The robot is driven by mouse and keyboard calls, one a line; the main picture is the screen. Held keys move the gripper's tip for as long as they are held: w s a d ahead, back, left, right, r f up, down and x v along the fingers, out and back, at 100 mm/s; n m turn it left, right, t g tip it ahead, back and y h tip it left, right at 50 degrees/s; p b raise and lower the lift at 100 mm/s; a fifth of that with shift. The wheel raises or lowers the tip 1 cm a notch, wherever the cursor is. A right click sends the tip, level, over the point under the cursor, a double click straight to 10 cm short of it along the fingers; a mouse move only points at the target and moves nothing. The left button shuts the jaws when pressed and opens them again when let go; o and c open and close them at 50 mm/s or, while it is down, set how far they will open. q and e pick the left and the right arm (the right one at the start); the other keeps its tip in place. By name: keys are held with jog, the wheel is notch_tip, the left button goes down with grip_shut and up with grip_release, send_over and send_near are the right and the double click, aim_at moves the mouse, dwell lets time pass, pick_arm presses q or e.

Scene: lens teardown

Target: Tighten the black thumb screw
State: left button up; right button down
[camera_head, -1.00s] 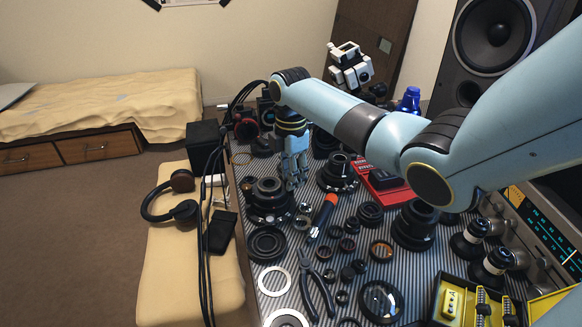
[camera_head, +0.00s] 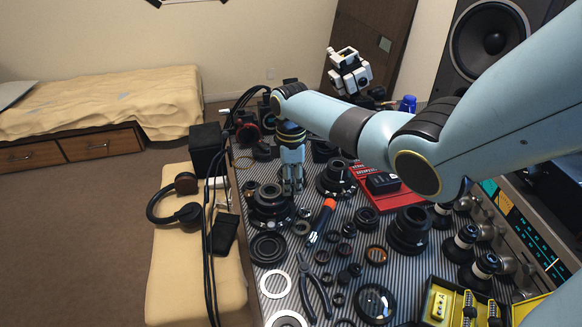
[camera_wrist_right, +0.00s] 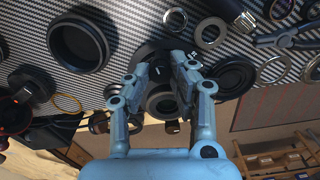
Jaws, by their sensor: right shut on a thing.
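My right gripper (camera_head: 292,186) reaches down from above, its fingertips at the right side of a black lens assembly (camera_head: 268,203) on the striped mat. In the right wrist view the two blue-grey fingers (camera_wrist_right: 161,68) come together at a dark round lens part (camera_wrist_right: 162,102). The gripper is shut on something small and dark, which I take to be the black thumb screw. The fingertips hide most of it, so its seating cannot be seen. My left gripper is in neither view.
The striped mat (camera_head: 395,268) is crowded with lens rings and barrels. A red tray (camera_head: 365,178) is to the right. Black cables hang over the left edge.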

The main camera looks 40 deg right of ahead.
jog(key=c, duration=1.1)
grip_release()
notch_tip(320, 180, up, 12)
jog(key=shift+r, duration=0.1)
